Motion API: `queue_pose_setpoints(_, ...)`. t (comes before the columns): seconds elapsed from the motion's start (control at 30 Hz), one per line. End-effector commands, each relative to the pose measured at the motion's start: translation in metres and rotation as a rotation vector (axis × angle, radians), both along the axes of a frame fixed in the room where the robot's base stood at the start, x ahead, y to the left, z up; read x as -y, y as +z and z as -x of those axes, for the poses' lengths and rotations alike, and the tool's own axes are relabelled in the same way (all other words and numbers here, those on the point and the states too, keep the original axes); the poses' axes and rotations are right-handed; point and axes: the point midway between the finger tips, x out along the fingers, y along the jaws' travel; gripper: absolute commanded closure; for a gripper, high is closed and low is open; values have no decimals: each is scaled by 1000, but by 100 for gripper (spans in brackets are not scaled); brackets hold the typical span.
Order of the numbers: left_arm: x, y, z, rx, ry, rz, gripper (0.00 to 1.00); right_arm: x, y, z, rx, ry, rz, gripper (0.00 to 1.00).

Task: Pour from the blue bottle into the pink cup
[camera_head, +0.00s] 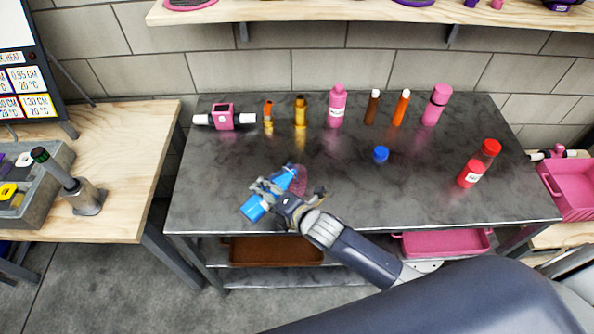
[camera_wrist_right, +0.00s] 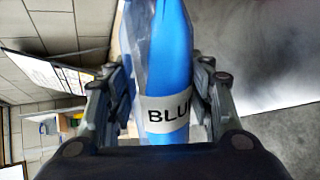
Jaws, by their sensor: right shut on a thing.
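My right gripper (camera_head: 290,196) is shut on the blue bottle (camera_head: 254,208), which lies slanted across its fingers above the front left of the dark table. In the right wrist view the blue bottle (camera_wrist_right: 174,60) stands between the two fingers (camera_wrist_right: 165,95), with a white label reading "BLU". A translucent pink cup (camera_head: 300,178) shows just right of the bottle's upper end, partly hidden by bottle and gripper. I cannot tell whether the bottle touches the cup or whether liquid flows. My left gripper is not in view.
A blue cap (camera_head: 381,153) lies mid-table. Along the back stand a pink device (camera_head: 222,117), orange and yellow bottles (camera_head: 300,112), pink bottles (camera_head: 337,106) and a brown bottle (camera_head: 372,107). The table's front middle is clear.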

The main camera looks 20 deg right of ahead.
Motion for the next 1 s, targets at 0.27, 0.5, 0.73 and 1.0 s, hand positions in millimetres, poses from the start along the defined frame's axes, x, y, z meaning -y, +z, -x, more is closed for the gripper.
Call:
queue_pose_setpoints(0.27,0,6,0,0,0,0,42,1,5,-1,-10,0,-23,85)
queue_pose_setpoints(0.5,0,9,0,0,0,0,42,1,7,-1,-19,1,-38,85)
queue_pose_setpoints(0.73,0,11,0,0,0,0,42,1,8,-1,-27,1,-51,85)
queue_pose_setpoints(1.0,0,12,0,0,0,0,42,1,9,-1,-32,1,-60,85)
